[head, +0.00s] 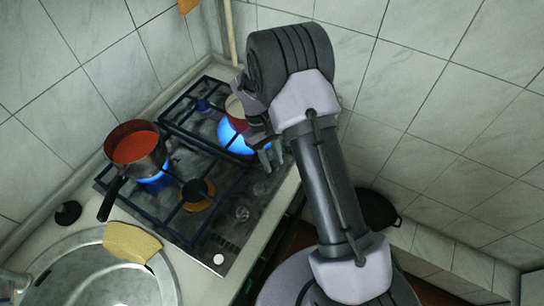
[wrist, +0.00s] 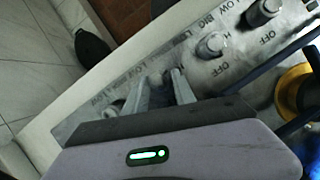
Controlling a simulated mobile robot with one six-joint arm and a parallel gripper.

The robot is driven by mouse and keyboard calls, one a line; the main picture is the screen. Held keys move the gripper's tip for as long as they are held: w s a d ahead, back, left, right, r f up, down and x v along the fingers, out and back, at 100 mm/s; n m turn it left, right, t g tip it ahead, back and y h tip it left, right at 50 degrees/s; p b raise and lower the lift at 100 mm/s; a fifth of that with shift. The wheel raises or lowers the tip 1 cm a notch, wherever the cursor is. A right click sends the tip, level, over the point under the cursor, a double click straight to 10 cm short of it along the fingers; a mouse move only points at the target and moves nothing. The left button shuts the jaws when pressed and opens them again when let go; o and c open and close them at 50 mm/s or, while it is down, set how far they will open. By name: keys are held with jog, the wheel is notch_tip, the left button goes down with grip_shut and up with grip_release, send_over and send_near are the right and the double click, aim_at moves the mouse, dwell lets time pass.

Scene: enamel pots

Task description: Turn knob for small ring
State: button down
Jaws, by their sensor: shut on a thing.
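The stove (head: 222,238) has a row of grey knobs along its front edge. My gripper (head: 268,158) is down at the far end of that row. In the wrist view its two fingers (wrist: 160,92) are shut on a knob (wrist: 156,80), which is mostly hidden between them. Two more knobs stand free to the right, a nearer one (wrist: 211,45) and a farther one (wrist: 263,11). LOW, BIG and OFF are printed beside the knobs. I cannot read which ring the held knob serves.
A pot of red sauce (head: 136,146) stands over a blue flame at the left. A red-and-white pot (head: 236,110), partly hidden by my arm, stands by a larger blue flame (head: 240,146). A sink (head: 95,275) and yellow sponge (head: 132,242) are nearer. A dark pan (head: 376,208) is at the right.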

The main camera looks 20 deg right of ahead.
jog(key=m+y, duration=0.1)
jog(key=m, duration=0.1)
jog(key=m+y, duration=0.1)
jog(key=m, duration=0.2)
jog(key=shift+d+m+g+p, duration=0.15)
jog(key=shift+m+g+p, duration=0.15)
jog(key=m+y, duration=0.1)
jog(key=m, duration=0.1)
jog(key=m+y, duration=0.1)
jog(key=m, duration=0.2)
jog(key=shift+d+m+t+b, duration=0.15)
jog(key=shift+m+t+b, duration=0.15)
jog(key=shift+t+b, duration=0.1)
jog(key=m+t+y+b, duration=0.1)
jog(key=m, duration=0.5)
jog(key=shift+s+d+t+y+b, duration=0.1)
jog(key=shift+s+t+y+b, duration=0.05)
jog(key=shift+t+y+b, duration=0.25)
jog(key=m+t, duration=0.1)
jog(key=m, duration=0.1)
jog(key=m+b, duration=0.1)
jog(key=m, duration=0.2)
jog(key=shift+s+t, duration=0.1)
jog(key=shift+t, duration=0.3)
jog(key=shift+m+b, duration=0.3)
jog(key=c, duration=1)
grip_release()
jog(key=shift+c, duration=0.2)
jog(key=shift+r, duration=0.1)
